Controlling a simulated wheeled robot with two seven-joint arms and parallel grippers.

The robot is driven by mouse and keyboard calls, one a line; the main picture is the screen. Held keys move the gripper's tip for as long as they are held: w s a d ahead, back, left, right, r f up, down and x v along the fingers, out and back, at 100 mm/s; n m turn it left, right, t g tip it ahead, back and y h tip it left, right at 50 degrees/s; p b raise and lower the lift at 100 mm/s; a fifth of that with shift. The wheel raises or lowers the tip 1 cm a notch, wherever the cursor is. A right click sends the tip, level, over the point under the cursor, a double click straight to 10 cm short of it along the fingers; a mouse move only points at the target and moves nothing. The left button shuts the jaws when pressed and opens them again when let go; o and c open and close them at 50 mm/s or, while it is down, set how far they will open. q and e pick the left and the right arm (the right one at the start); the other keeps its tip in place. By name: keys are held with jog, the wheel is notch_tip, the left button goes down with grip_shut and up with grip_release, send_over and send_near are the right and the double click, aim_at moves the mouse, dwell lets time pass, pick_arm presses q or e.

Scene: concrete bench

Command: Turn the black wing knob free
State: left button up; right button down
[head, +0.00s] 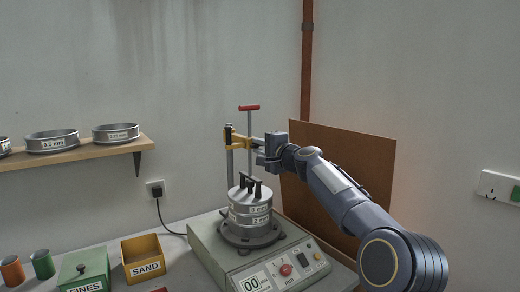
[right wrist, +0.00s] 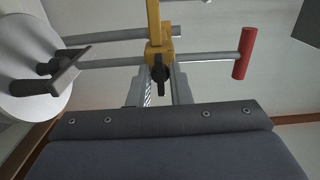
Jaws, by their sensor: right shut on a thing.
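The black wing knob (right wrist: 159,76) sits on the yellow clamp block (right wrist: 157,50), between the two grey fingers of my right gripper (right wrist: 160,88) in the right wrist view. My right gripper (head: 258,147) is shut on the knob, reaching in from the right at the yellow clamp (head: 237,138) in the head view. The knob is hidden behind the fingers there. The clamp is on upright metal rods above the sieve shaker; one rod has a red T-handle (head: 249,107), which also shows in the right wrist view (right wrist: 243,53). My left gripper is not in view.
A sieve stack (head: 249,212) with black clamps on its lid stands on the shaker base (head: 218,258), just below my gripper. A brown board (head: 350,160) leans behind my right arm. A yellow SAND box (head: 143,247) and green FINES box (head: 85,268) stand left.

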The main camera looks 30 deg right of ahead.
jog(key=c, duration=1.3)
grip_release()
jog(key=shift+c, duration=0.2)
jog(key=s+b, duration=0.3)
jog(key=s, duration=0.4)
jog(key=shift+s+d, duration=0.35)
jog(key=shift+s, duration=0.05)
jog(key=shift+a, duration=0.1)
